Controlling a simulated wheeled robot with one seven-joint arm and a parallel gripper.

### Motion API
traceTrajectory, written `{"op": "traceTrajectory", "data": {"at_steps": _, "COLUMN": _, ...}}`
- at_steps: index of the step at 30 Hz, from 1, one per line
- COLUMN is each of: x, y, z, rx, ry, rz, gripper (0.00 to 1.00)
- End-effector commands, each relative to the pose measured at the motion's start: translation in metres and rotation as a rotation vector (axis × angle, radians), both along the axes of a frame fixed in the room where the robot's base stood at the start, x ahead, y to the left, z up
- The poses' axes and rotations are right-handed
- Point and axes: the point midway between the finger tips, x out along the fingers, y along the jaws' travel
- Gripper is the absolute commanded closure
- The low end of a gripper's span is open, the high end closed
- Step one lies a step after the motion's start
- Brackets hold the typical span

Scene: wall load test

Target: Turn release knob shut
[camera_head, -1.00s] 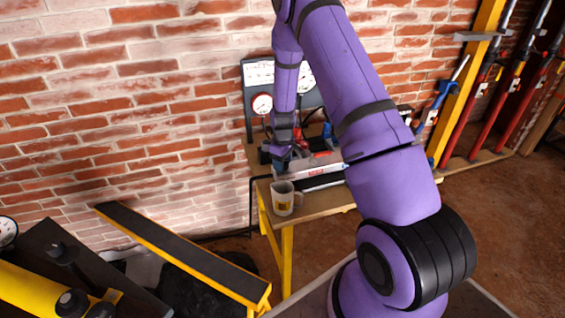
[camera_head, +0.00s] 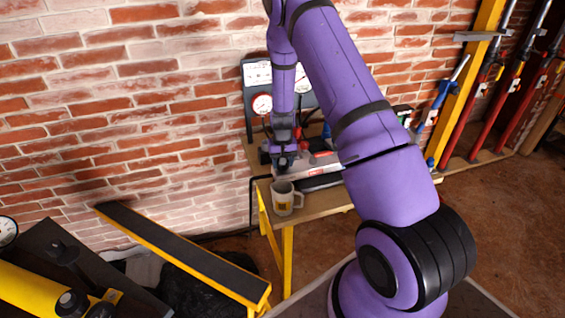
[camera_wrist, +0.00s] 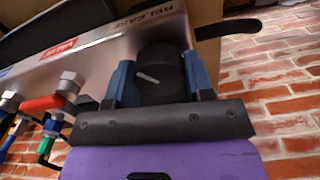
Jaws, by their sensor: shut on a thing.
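The release knob (camera_wrist: 160,72) is round and black with a white pointer line, on a grey metal block (camera_wrist: 100,50) marked RELEASE in the wrist view. My gripper (camera_wrist: 160,82) is shut on the knob, with a blue-grey finger on each side of it. The pointer line lies slanted across the knob face. In the head view my gripper (camera_head: 284,160) is at the left end of the block (camera_head: 320,167), and the knob is hidden there behind the fingers.
A red-handled valve (camera_wrist: 42,104) and fittings sit left of the knob in the wrist view. A gauge panel (camera_head: 255,75) stands behind, against the brick wall.

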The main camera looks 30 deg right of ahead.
Motion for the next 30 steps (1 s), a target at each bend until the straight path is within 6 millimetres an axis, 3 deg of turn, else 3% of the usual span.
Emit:
{"op": "traceTrajectory", "data": {"at_steps": 15, "x": 0.0007, "y": -0.0002, "z": 0.0006, "rx": -0.001, "ry": -0.002, "rz": -0.456, "gripper": 0.76}}
{"op": "traceTrajectory", "data": {"at_steps": 30, "x": 0.0008, "y": 0.0000, "z": 0.0006, "rx": 0.000, "ry": -0.002, "rz": -0.662, "gripper": 0.76}}
